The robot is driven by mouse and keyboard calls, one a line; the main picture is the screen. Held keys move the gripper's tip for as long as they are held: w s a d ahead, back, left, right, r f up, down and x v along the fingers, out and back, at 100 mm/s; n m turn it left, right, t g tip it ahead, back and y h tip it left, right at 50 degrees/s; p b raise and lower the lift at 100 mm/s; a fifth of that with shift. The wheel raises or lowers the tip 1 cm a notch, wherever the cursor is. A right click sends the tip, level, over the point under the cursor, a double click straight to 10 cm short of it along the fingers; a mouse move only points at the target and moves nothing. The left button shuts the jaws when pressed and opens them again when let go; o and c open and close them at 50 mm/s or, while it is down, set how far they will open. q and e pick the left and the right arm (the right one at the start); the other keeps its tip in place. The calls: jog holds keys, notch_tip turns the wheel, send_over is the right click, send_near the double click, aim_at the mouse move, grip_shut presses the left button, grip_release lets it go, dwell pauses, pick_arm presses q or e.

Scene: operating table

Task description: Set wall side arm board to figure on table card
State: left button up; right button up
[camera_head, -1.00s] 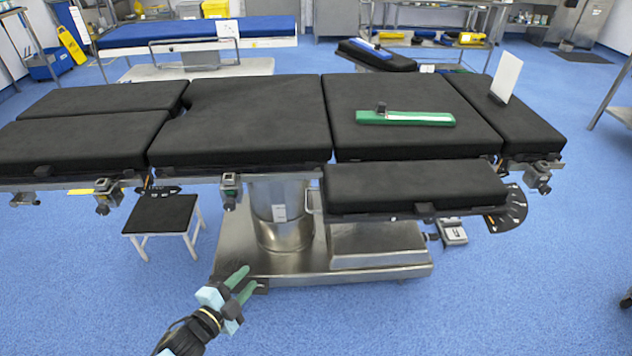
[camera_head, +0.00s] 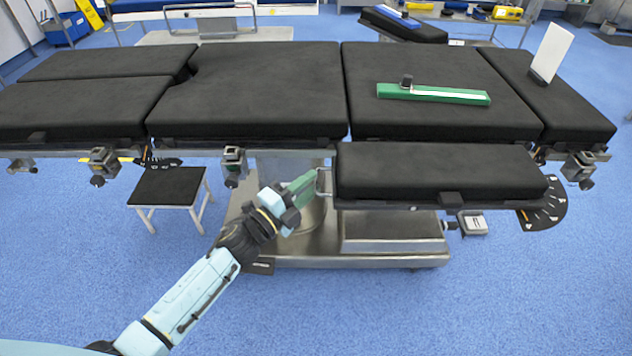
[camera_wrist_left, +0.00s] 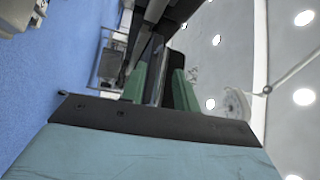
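A black padded arm board (camera_head: 440,170) juts from the table's near side, with a metal loop handle (camera_head: 323,185) at its left end and a black dial with white marks (camera_head: 546,205) at its right. A second black board (camera_head: 425,32) shows beyond the table; which one is wall side I cannot tell. A white card (camera_head: 552,50) stands on the table's right section, its writing unreadable. My left gripper (camera_head: 307,186) is at the loop handle. In the left wrist view its green fingers (camera_wrist_left: 158,85) are apart; a grey bar shows between them, contact unclear. My right gripper is out of view.
The black-padded table (camera_head: 260,80) spans the view, with rail clamps (camera_head: 233,165) along its near edge. A green bar (camera_head: 432,94) lies on the pad. A small stool (camera_head: 166,187) stands below left. The floor in front is clear.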

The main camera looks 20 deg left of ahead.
pick_arm(q)
jog(key=shift+x, duration=1.35)
jog(key=shift+c, duration=0.4)
grip_shut()
jog(key=shift+f, duration=0.1)
